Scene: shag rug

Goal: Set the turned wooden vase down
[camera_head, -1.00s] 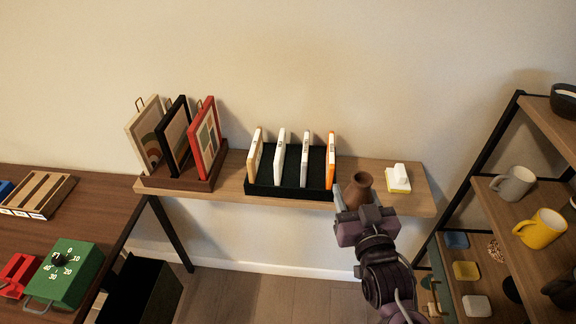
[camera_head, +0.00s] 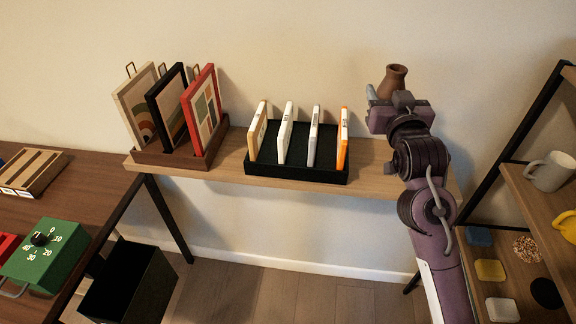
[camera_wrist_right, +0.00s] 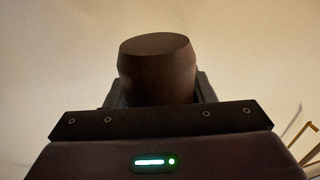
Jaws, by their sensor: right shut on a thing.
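The turned wooden vase (camera_head: 393,80) is brown and upright, with a narrow neck and flared rim. My right gripper (camera_head: 386,97) is shut on it and holds it up in front of the wall, above the right part of the wooden shelf (camera_head: 367,158). The right wrist view shows the dark vase (camera_wrist_right: 157,68) close up between the fingers, with its lower part hidden by the gripper body. My left gripper is in neither view.
A black rack (camera_head: 300,174) with several thin upright cases stands mid-shelf. A brown holder (camera_head: 178,158) with three framed pictures stands at the left. A rack with mugs (camera_head: 550,171) is at the right.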

